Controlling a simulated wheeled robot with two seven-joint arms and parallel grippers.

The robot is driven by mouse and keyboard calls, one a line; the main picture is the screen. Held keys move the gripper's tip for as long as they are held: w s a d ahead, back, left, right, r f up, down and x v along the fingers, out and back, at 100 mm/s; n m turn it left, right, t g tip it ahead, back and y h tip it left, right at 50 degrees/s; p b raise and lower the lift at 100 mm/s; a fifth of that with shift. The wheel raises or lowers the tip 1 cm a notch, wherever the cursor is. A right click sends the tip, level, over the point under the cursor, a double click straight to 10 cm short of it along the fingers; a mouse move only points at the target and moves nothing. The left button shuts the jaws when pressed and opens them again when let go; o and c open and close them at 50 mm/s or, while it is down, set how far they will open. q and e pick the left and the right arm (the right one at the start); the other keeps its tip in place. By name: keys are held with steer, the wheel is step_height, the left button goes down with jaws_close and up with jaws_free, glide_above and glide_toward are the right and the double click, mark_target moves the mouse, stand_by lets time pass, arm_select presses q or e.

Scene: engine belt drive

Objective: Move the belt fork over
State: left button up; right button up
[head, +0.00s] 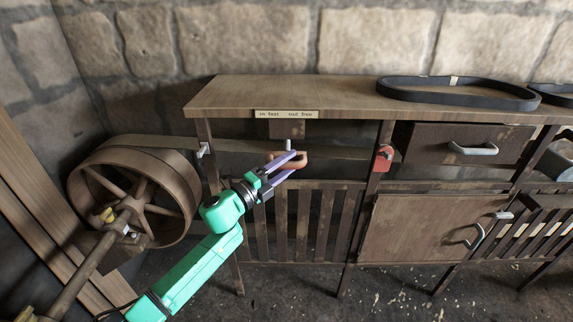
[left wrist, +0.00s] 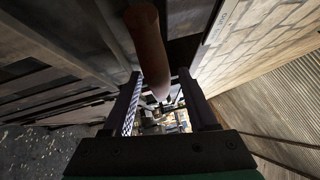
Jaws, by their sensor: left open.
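The belt fork's rounded orange-brown handle (head: 298,161) shows below a wooden block (head: 287,129) under the bench front. In the left wrist view the reddish-brown handle (left wrist: 147,42) comes in from the top, and its end lies between my fingers. My left gripper (head: 285,163) is open at the handle, with one finger on each side; I cannot tell whether they touch it. It also shows in the left wrist view (left wrist: 160,88). A flat belt (head: 240,146) runs from the large spoked pulley (head: 176,188) behind my gripper. My right gripper is not in view.
A label reading "in fast out free" (head: 286,115) is on the bench edge (head: 230,107). A black belt loop (head: 455,97) lies on the top. A red bracket (head: 383,158) is on a post to the right. Slatted panels (head: 303,215) stand below the gripper.

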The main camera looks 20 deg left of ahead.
arm_select(q)
jaws_close()
stand_by(1.3)
